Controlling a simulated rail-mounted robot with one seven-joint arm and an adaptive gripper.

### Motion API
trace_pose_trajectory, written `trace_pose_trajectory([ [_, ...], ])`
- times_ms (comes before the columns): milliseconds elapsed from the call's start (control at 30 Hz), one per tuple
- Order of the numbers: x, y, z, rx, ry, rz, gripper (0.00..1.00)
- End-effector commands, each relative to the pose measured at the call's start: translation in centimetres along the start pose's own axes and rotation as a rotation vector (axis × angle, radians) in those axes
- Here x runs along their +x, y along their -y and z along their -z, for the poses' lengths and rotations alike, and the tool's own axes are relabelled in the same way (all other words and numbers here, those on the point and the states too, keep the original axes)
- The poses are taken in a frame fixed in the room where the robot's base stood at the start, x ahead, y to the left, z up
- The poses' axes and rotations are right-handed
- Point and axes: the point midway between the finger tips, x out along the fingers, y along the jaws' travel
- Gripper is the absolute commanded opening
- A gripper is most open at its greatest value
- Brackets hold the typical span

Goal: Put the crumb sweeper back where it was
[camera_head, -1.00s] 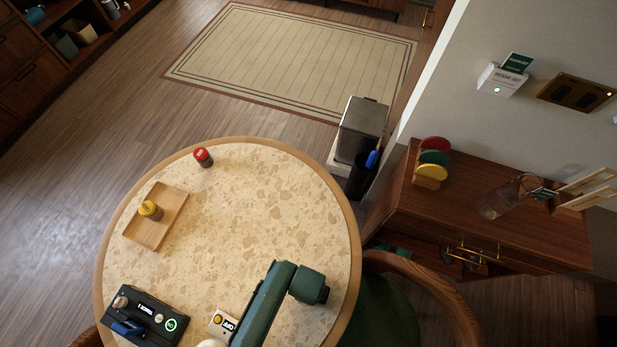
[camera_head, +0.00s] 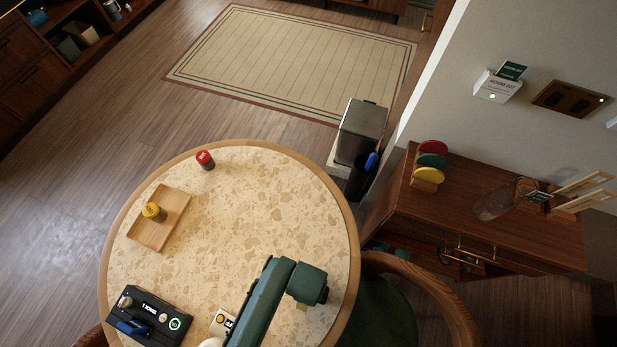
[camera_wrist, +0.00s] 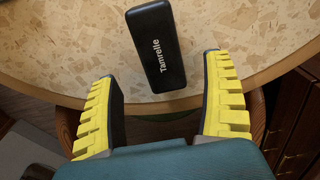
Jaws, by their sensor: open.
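A black oblong block lettered "Tamrelle" (camera_wrist: 155,45), which I take to be the crumb sweeper, lies on the round speckled table (camera_head: 250,200) near its rim. My gripper (camera_wrist: 160,68) is open, its yellow-padded fingers on either side of the block's near end in the wrist view. I see no clear contact between fingers and block. In the head view my green arm reaches over the table's lower right part, and the block is hidden there.
A wooden tray (camera_head: 175,205) with a yellow-topped jar (camera_head: 153,212), a red-topped jar (camera_head: 205,160) and a black console (camera_head: 150,318) stand on the table. A wooden-backed chair (camera_head: 430,290) is close at right. The table's middle is clear.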

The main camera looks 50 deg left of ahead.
Motion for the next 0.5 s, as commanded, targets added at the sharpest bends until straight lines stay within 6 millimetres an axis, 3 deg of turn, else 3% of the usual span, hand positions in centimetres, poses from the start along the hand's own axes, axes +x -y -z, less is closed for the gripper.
trace_pose_trajectory([
  [33,-1.3,0.0,0.0,0.0,0.0,0.002,0.82],
  [200,-3.3,0.0,0.0,0.0,0.0,0.0,0.82],
  [500,-3.6,0.0,0.0,0.0,0.0,0.0,0.82],
])
